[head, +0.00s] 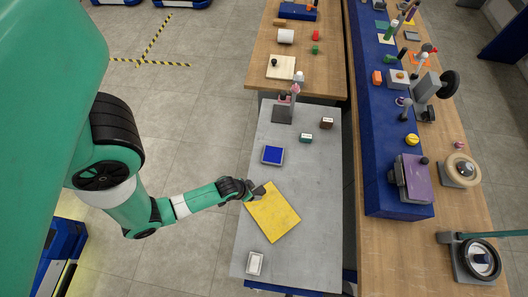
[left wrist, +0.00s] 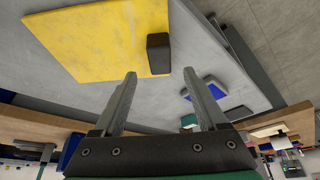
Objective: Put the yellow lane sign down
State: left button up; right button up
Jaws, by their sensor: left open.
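The yellow lane sign (head: 272,212) lies flat on the grey table (head: 320,230), slightly turned. A small dark block (head: 258,191) sits at its upper left edge, and my left gripper (head: 249,189) is right by this block. In the left wrist view the yellow lane sign (left wrist: 110,42) lies beyond the fingertips with the dark block (left wrist: 158,53) on its edge. My left gripper (left wrist: 160,76) is open, with nothing between its two fingers, and stands apart from the block. My right gripper is not in view.
A blue-topped tray (head: 272,155) lies above the sign and a small white box (head: 254,263) below it. The table right of the sign is clear. A blue ledge (head: 385,150) runs along the right.

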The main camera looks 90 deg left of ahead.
pick_arm(q)
jog(key=v, duration=0.5)
jog(key=shift+w+p, duration=0.1)
jog(key=shift+p, duration=0.25)
